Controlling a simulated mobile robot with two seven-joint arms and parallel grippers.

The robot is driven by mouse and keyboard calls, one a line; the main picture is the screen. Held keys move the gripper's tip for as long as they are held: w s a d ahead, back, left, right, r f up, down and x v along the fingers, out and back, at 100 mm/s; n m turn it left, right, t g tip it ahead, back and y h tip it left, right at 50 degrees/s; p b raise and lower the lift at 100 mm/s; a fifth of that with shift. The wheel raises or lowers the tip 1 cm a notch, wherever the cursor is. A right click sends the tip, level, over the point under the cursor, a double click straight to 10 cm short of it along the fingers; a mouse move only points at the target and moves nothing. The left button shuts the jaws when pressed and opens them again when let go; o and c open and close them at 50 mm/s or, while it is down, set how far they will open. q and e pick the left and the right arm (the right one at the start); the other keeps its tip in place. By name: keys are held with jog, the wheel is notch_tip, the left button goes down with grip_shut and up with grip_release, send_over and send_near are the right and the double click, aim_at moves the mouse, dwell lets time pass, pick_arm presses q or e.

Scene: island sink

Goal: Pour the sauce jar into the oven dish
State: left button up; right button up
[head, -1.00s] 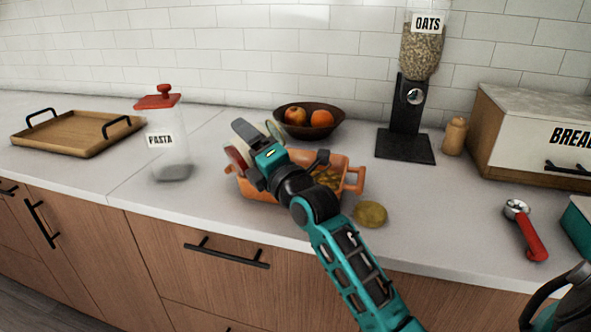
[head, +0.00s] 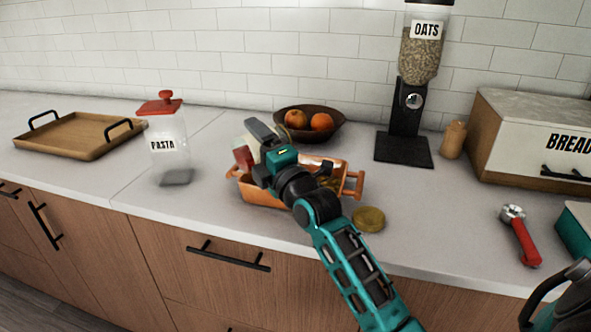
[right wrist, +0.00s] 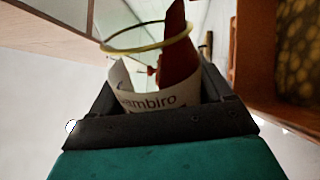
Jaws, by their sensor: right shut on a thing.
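My right gripper (head: 260,143) is shut on the sauce jar (head: 243,157), at the left end of the orange oven dish (head: 262,192). In the right wrist view, the clear jar (right wrist: 143,101) has a pale label ending in "ambiro", an open round rim and dark red sauce lying along one side. It looks tilted. The gripper covers much of the jar in the head view, and I cannot tell whether sauce is falling. The dish holds yellowish pieces, and its wall shows at right in the wrist view (right wrist: 242,60).
A gold lid (head: 369,219) lies on the counter right of the dish. A pasta jar (head: 167,147) and wooden tray (head: 75,137) stand left. A fruit bowl (head: 335,131) and oats dispenser (head: 404,120) are behind. A red-handled tool (head: 525,243) lies at right.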

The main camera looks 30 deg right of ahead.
jog(key=shift+d+m+p, duration=0.15)
jog(key=shift+m+p, duration=0.15)
jog(key=shift+m, duration=0.2)
dwell(0.3)
jog(key=shift+d+r+m+h+p, duration=0.1)
jog(key=shift+r+m+h+p, duration=0.2)
jog(key=shift+m+p, duration=0.25)
dwell(0.5)
jog(key=shift+d+r+m+p, duration=0.15)
jog(key=shift+r+m+p, duration=0.05)
jog(key=shift+m+p, duration=0.35)
dwell(0.6)
jog(key=shift+d+f+m+h+p, duration=0.2)
jog(key=shift+m+h+p, duration=0.1)
jog(key=shift+m, duration=0.2)
jog(key=shift+d+f+m+h+p, duration=0.1)
jog(key=shift+d+m+h+p, duration=0.15)
jog(key=shift+m, duration=0.25)
dwell(1.1)
jog(key=shift+d+r+m+p, duration=0.1)
jog(key=shift+r+m+p, duration=0.45)
jog(key=shift+p, duration=0.25)
jog(key=shift+d+r+m, duration=0.1)
jog(key=shift+r+m, duration=0.15)
jog(key=shift+r, duration=0.05)
